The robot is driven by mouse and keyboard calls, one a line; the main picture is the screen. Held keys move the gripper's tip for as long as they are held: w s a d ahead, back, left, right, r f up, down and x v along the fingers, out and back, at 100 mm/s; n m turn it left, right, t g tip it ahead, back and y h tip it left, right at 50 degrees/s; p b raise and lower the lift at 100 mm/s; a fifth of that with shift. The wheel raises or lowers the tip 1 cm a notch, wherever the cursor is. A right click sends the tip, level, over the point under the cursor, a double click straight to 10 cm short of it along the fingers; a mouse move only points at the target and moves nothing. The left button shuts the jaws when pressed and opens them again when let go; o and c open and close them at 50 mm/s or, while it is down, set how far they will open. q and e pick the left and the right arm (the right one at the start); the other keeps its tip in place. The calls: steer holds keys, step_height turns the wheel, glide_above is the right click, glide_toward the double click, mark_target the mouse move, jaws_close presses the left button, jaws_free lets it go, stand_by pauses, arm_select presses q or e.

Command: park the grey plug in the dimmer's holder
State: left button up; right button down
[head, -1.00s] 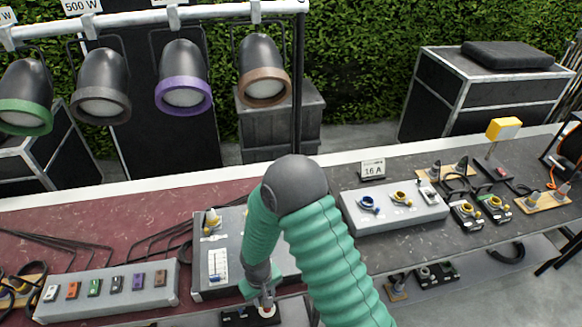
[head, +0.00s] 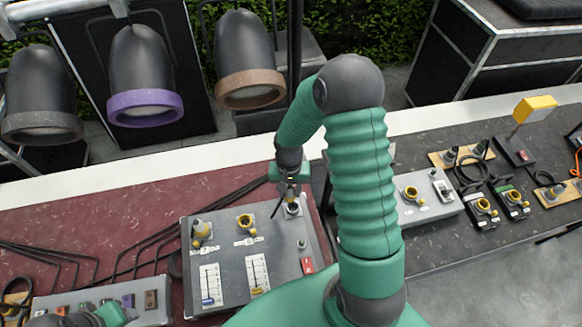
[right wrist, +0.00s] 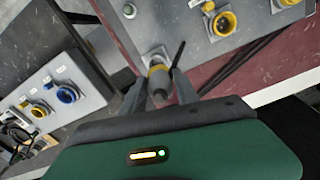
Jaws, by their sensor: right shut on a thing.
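The dimmer (head: 225,262) is a grey box with two sliders on the red-topped table. A round grey holder (head: 293,209) sits at its back right; it shows in the right wrist view (right wrist: 153,55). My right gripper (head: 288,188) is shut on the grey plug (right wrist: 158,82), which has a yellow band. The plug is at or just above the holder; I cannot tell whether it is inside. A thin dark rod (right wrist: 178,53) sticks out beside it. My left gripper's fingers are not visible.
A grey box with a yellow socket (head: 411,193) stands right of my arm. Several lamps hang behind.

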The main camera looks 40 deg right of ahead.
mark_target(293, 195)
steer(key=shift+d+r, duration=0.15)
steer(key=shift+d, duration=0.2)
steer(key=shift+d+f+b, duration=0.15)
steer(key=shift+f+b, duration=0.15)
steer(key=f+b, duration=0.1)
steer(key=f, duration=0.1)
steer(key=f+b, duration=0.1)
steer(key=b, duration=0.1)
steer(key=shift+d+f, duration=0.4)
steer(key=shift+a+f+b, duration=0.1)
steer(key=shift+f+b, duration=0.3)
steer(key=shift+f, duration=0.1)
steer(key=shift+a+r, duration=0.1)
steer(key=shift+a, duration=0.05)
